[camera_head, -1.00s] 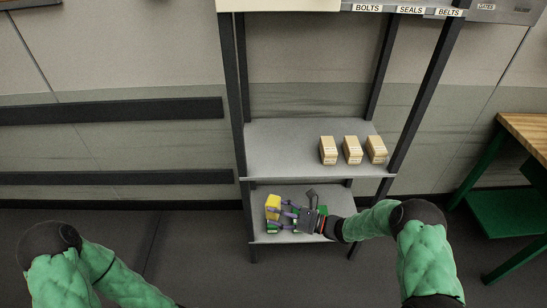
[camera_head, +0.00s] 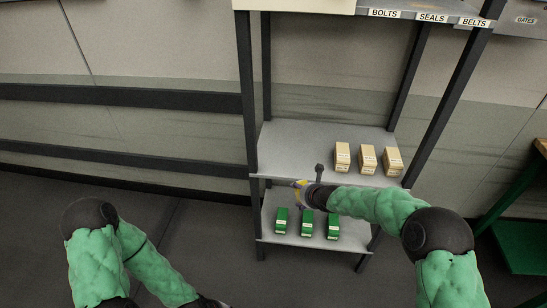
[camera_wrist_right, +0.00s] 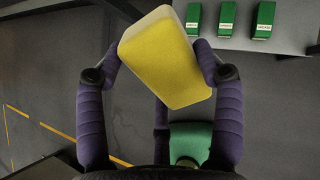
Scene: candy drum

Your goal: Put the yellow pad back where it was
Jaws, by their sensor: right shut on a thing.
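The yellow pad (camera_wrist_right: 165,60) is a thick block with a yellow face and a pale edge. My right gripper (camera_wrist_right: 158,62) is shut on it, with purple fingers on both sides. In the head view my right gripper (camera_head: 300,190) shows in front of the rack, near the left end of the lower shelf (camera_head: 290,239). Only a bit of the pad shows there; the gripper and wrist hide the rest. In the wrist view the pad is tilted and apart from the shelf. Of my left arm only the sleeve and dark wrist end show at the bottom.
Several boxes stand on the rack: green boxes (camera_head: 306,224) in a row on the lower shelf, tan boxes (camera_head: 368,158) on the middle shelf (camera_head: 300,150). Dark posts (camera_head: 246,100) flank the shelves. A green-framed bench (camera_head: 520,245) stands at right.

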